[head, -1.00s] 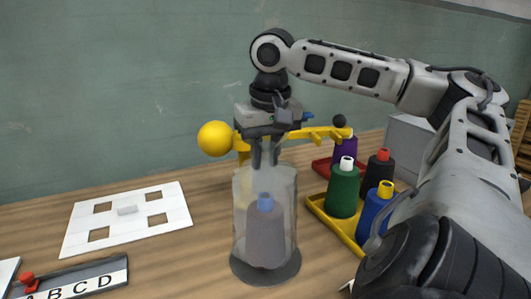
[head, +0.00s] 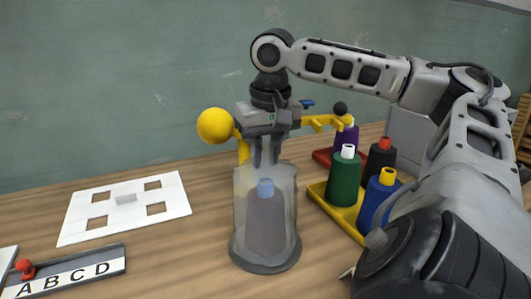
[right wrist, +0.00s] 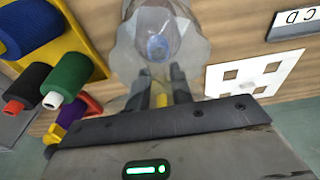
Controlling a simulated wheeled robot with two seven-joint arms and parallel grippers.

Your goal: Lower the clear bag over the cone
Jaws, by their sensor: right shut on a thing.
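The clear bag (head: 286,190) hangs around a grey cone with a blue tip (head: 265,188) in the head view. The cone shows through the bag and stands on a dark round base (head: 265,262). The bag's lower edge is down at the base; I cannot tell if it touches. My right gripper (head: 265,163) is above the cone, pointing down and shut on the top of the bag. In the right wrist view the bag (right wrist: 185,45) spreads beyond the fingers (right wrist: 160,85), with the blue tip inside it. My left gripper is not in view.
A yellow stand with a ball (head: 214,126) and a pegged bar is behind the gripper. A white board with square holes (head: 85,215) and a lettered strip (head: 75,277) lie left.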

